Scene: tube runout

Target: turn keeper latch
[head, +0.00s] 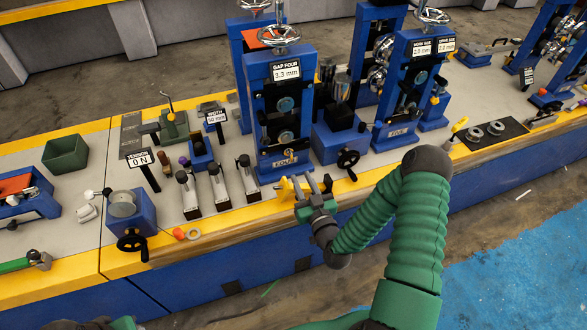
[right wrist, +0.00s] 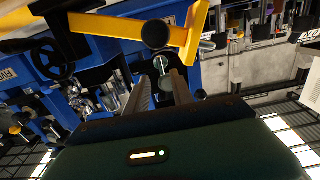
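A yellow lever (head: 286,190), which looks like the keeper latch, stands at the front edge of the bench below the blue stand marked FOUR (head: 282,100). In the right wrist view the yellow lever (right wrist: 197,38) is large, with a round black knob beside its bend. My right gripper (head: 313,185) is at the bench edge, just right of the lever. In the right wrist view its two fingers (right wrist: 160,82) are apart, with a gap between them; a small metal round part shows beyond the gap. I cannot tell whether the fingers touch anything. My left gripper is not seen.
A black handwheel (head: 348,160) is close to the right of the gripper. A second blue stand (head: 400,88) rises to the right. The floor in front of the bench is mostly clear.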

